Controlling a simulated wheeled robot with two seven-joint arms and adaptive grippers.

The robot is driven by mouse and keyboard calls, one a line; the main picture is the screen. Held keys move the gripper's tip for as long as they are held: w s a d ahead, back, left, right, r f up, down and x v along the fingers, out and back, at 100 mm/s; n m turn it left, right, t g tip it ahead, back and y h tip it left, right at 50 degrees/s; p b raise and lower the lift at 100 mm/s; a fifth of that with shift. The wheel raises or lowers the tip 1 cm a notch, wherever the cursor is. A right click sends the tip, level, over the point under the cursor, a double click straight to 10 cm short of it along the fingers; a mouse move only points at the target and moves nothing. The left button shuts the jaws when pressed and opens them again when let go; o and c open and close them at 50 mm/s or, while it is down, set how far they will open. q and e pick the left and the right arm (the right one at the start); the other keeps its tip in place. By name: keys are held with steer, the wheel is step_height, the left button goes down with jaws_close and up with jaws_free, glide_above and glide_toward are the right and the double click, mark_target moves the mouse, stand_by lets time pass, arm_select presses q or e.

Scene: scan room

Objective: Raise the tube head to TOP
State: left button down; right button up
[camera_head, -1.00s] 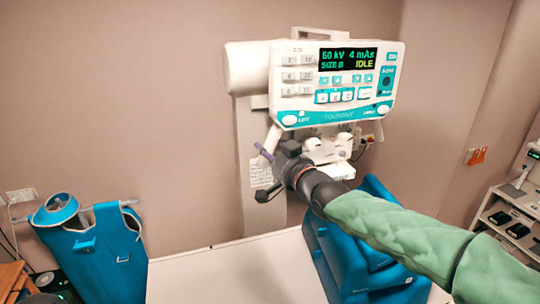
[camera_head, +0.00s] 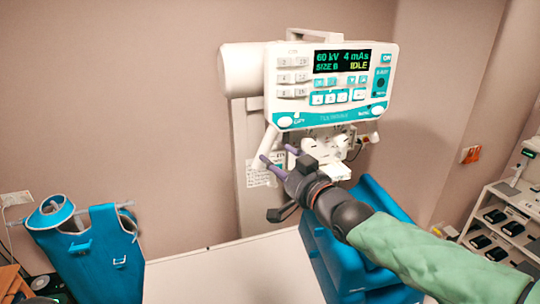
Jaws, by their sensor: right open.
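The tube head (camera_head: 243,72) is a white unit at the wall, with a white and teal control panel (camera_head: 298,105) on its front. The panel's display (camera_head: 342,61) reads 60 kV, 4 mAs, SIZE B, IDLE. My arm and wrist hide part of the tube head's underside. My left gripper is not in view.
A white table top (camera_head: 225,272) fills the lower middle. A blue padded piece (camera_head: 325,258) stands at its right end, partly behind my arm. A blue apron (camera_head: 92,260) hangs at left. A white shelf rack (camera_head: 505,225) stands at right.

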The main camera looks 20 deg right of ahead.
steer(key=shift+v, duration=2.7)
steer(key=shift+f, duration=0.1)
